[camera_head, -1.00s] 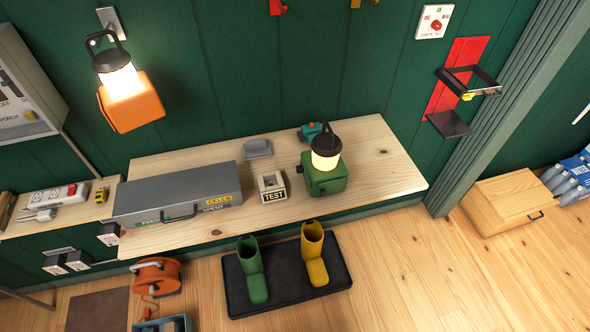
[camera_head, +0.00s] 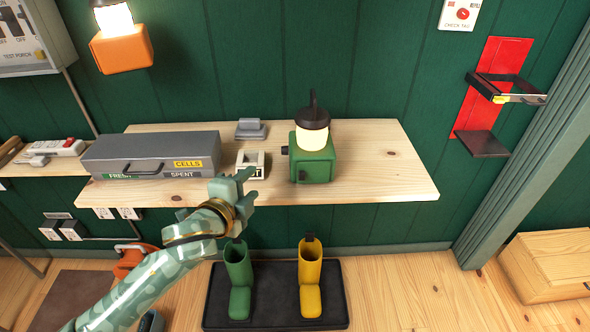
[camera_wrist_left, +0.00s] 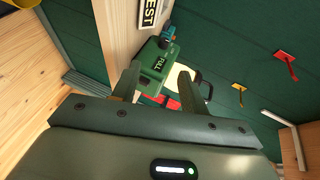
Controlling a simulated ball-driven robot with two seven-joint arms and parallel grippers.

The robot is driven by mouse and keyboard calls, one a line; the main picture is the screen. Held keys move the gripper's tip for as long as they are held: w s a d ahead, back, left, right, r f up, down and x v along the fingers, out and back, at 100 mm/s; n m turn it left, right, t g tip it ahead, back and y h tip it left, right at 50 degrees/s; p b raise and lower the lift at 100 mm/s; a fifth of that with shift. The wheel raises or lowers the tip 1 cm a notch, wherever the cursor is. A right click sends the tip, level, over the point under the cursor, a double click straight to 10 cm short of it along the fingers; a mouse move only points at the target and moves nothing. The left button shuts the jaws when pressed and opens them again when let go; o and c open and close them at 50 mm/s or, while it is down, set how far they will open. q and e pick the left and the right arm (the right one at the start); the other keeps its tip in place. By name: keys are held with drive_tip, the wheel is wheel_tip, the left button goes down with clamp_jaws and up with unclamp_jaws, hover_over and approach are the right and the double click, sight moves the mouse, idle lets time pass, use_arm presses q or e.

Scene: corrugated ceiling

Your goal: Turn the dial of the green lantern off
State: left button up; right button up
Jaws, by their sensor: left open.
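The green lantern (camera_head: 314,160) stands upright on the wooden shelf, with a black cap and handle and a glowing lamp. A dark knob (camera_head: 285,150), apparently its dial, sticks out from its left side. My left gripper (camera_head: 253,184) is open and empty, in front of the shelf, left of and apart from the lantern. In the left wrist view the lantern's green body (camera_wrist_left: 151,62), marked FULL, shows beyond and between my two fingers (camera_wrist_left: 157,82). I cannot make out the dial's setting. My right gripper is not in view.
The small TEST box (camera_head: 250,160) is just behind my left gripper. A grey case (camera_head: 150,148) lies on the shelf (camera_head: 390,170) to the left. Boots stand on a dark mat (camera_head: 270,310) below. The shelf right of the lantern is clear.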

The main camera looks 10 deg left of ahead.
sight(285, 150)
use_arm(q)
drive_tip(key=b+x, duration=0.3)
drive_tip(key=x, duration=0.4)
drive_tip(key=b+x, duration=0.3)
drive_tip(key=x, duration=0.5)
drive_tip(key=shift+d+r+b, duration=0.2)
drive_tip(key=shift+d+b, duration=0.05)
drive_tip(key=shift+b, duration=0.05)
drive_tip(key=shift+w+d, duration=0.1)
drive_tip(key=shift+w, duration=0.55)
drive_tip(key=shift+r, duration=0.1)
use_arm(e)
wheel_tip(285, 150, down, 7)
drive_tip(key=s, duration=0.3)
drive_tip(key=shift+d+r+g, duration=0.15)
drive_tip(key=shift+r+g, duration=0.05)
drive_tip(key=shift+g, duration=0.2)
use_arm(q)
clamp_jaws()
drive_tip(key=shift+r, duration=0.1)
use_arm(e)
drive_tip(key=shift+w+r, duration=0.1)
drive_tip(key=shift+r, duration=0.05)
